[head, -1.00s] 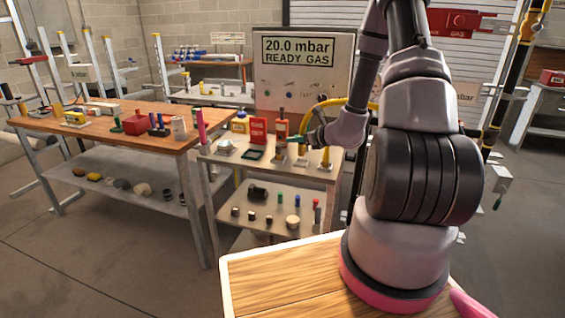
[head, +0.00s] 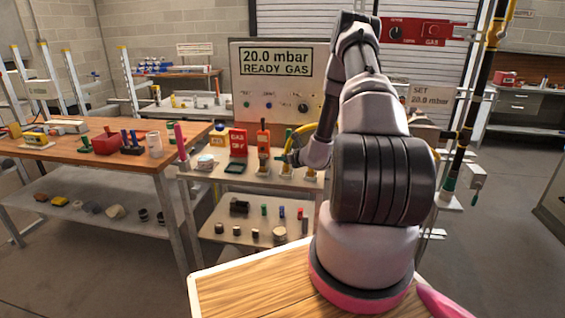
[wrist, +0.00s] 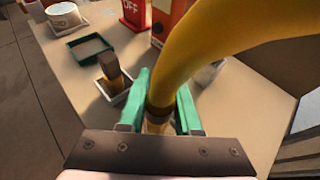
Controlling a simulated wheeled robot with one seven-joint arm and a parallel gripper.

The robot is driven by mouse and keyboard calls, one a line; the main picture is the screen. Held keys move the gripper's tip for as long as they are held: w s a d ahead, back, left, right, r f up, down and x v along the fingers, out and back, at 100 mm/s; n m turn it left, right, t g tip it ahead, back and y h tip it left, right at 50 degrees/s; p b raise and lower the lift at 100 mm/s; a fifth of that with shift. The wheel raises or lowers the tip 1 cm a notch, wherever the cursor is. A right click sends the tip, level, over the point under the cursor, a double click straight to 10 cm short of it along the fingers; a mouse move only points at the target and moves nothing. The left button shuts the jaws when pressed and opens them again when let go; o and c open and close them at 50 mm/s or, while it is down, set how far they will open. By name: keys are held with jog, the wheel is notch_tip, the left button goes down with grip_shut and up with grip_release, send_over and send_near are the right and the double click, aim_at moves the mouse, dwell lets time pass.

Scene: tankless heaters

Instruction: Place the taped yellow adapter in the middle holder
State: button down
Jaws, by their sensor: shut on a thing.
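My gripper (wrist: 160,112) has green fingers shut on a yellow piece with a tan, tape-like band (wrist: 158,108), which I take to be the taped yellow adapter. It curves up and away to the right like a thick hose and hides what lies behind it. In the head view my gripper (head: 288,158) is over the row of small holders on the cart top. One holder (wrist: 122,97), just left of the fingers, has a dark-topped piece with a yellowish lower part standing in it. Whether the held end touches a holder below is hidden.
The gas panel (head: 275,85) rises behind the cart. The cart top is clear at the wrist view's right.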

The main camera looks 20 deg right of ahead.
jog(key=shift+f, duration=0.75)
jog(key=shift+f, duration=0.15)
jog(key=c, duration=0.6)
grip_release()
